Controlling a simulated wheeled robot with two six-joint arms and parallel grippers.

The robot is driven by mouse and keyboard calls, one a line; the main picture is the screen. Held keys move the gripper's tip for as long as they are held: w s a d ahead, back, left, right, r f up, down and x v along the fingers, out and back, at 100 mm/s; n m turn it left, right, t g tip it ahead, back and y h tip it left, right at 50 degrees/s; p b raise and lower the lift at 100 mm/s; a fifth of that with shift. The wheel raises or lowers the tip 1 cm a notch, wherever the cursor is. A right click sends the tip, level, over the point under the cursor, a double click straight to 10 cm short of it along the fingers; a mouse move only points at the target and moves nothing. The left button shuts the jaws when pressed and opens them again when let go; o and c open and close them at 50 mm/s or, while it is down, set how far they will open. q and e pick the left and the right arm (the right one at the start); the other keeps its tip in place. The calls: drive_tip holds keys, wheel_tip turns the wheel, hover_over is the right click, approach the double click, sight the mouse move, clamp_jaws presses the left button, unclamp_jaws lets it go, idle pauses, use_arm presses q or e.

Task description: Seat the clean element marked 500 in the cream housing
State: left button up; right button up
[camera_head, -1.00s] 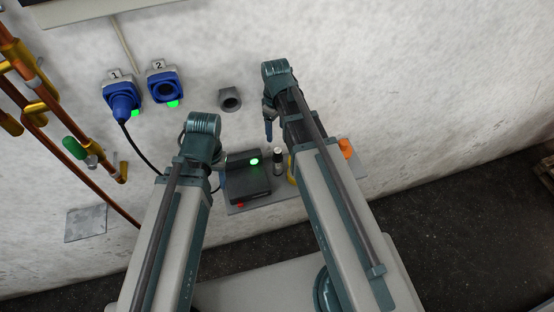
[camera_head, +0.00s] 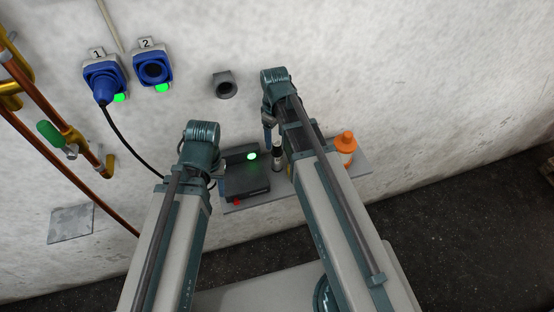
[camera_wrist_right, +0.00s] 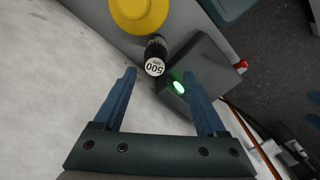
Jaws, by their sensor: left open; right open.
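A dark cylinder with a white end marked 500 (camera_wrist_right: 155,66) stands on the shelf beside a black box with a green light (camera_wrist_right: 189,74). In the head view the cylinder (camera_head: 277,158) shows between the box (camera_head: 246,178) and my right arm. My right gripper (camera_wrist_right: 164,80) is open, its fingers apart on either side of the 500 face in the picture; nothing is between them that I can see as held. In the head view this gripper (camera_head: 269,134) points down near the cylinder. My left gripper (camera_head: 216,172) is mostly hidden by its wrist, beside the box. I cannot identify a cream housing.
An orange-capped bottle (camera_head: 345,145) stands on the grey shelf (camera_head: 355,170) right of my right arm. A grey round fitting (camera_head: 225,86), two blue sockets and copper pipes are on the wall. A black cable hangs from socket 1 (camera_head: 104,80).

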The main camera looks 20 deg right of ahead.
sight(277, 143)
drive_tip(key=shift+w+d+f+b, duration=0.1)
drive_tip(key=shift+d+f+b, duration=0.05)
drive_tip(key=shift+f+b, duration=1.2)
drive_tip(key=shift+w+d+f+b, duration=0.1)
drive_tip(key=shift+d+f+b, duration=0.05)
drive_tip(key=shift+f+b, duration=1.15)
clamp_jaws()
